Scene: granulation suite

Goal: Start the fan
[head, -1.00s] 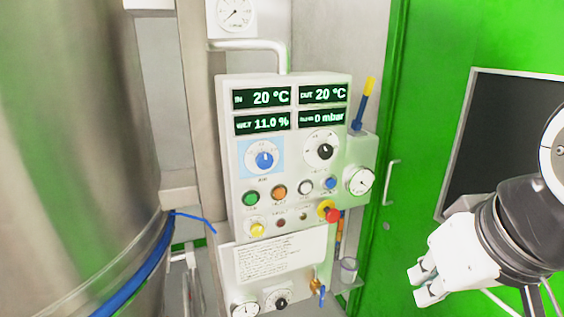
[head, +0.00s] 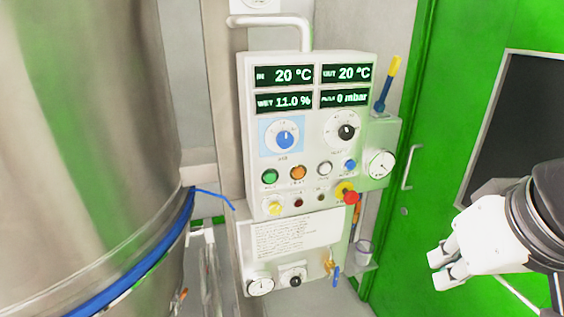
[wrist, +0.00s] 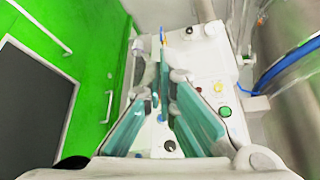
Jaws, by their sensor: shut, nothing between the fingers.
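The white control panel (head: 256,120) faces me, with a green button (head: 270,176), an orange button (head: 297,172), a white button (head: 324,168) and a blue button (head: 350,165) in a row. Their labels are too small to read. Above them are a blue knob (head: 285,139) on a light blue plate and a black knob (head: 346,132). Displays read 20 °C, 20 °C, 11.0 % and 0 mbar. My gripper (head: 439,268) is shut and empty, right of the panel and apart from it. The wrist view shows the green button (wrist: 225,111) beyond the fingers.
A red stop knob (head: 351,197) on a yellow base juts from the panel's lower right. A gauge (head: 380,164) is on its right side. A large steel vessel (head: 90,130) fills the left. A green door (head: 450,100) with a handle stands behind at right.

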